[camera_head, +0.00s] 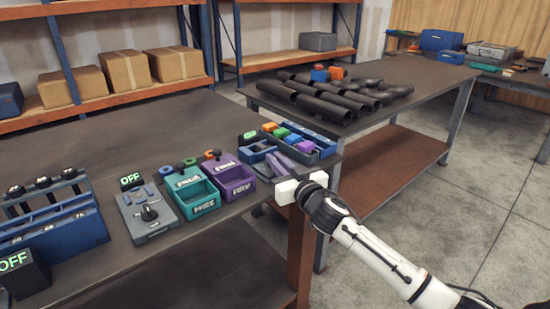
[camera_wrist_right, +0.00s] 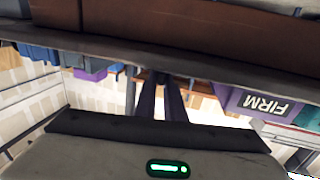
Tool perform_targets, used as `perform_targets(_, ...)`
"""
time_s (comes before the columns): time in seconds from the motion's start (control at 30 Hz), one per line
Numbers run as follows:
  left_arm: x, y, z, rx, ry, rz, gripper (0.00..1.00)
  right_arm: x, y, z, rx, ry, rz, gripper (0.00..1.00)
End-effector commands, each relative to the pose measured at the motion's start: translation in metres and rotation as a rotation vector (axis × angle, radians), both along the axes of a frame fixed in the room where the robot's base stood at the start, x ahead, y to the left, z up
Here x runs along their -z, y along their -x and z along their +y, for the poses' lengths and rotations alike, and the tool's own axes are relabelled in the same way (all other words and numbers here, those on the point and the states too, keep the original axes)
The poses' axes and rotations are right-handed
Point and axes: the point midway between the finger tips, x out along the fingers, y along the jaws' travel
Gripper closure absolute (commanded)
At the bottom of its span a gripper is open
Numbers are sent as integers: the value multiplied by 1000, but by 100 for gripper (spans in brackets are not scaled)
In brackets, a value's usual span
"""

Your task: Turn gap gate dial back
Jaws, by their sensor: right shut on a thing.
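A grey box (camera_head: 147,228) with a black dial knob (camera_head: 149,213) stands on the near workbench, left of the bins. A display reading OFF (camera_head: 131,181) stands behind it. My right gripper (camera_head: 273,160) is far to the right of that knob, in front of a blue unit (camera_head: 256,150) with a small green display (camera_head: 250,135). In the right wrist view, its two dark fingers (camera_wrist_right: 160,80) point in over the bench edge, close together. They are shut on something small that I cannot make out. I cannot read which dial is the gap gate's. My left gripper is not in view.
A teal bin (camera_head: 195,199) and a purple bin (camera_head: 233,180) stand between the grey box and my right gripper. A blue tray (camera_head: 318,142) with coloured blocks is behind the gripper. A blue rack (camera_head: 75,232) stands at left. Dark pipes (camera_head: 325,105) lie on the far table.

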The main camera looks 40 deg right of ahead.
Motion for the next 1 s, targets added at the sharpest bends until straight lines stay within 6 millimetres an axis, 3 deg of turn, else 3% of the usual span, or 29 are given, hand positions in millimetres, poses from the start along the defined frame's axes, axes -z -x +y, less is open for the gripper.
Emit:
perform_targets(0.4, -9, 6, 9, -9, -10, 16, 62, -1, 0, -5, -200, 2, 2, 100)
perform_targets(0.93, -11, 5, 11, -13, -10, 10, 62, 0, 0, -4, -230, 0, 1, 100)
perform_targets(1.0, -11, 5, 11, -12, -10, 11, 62, 0, 0, -4, -230, 0, 1, 82)
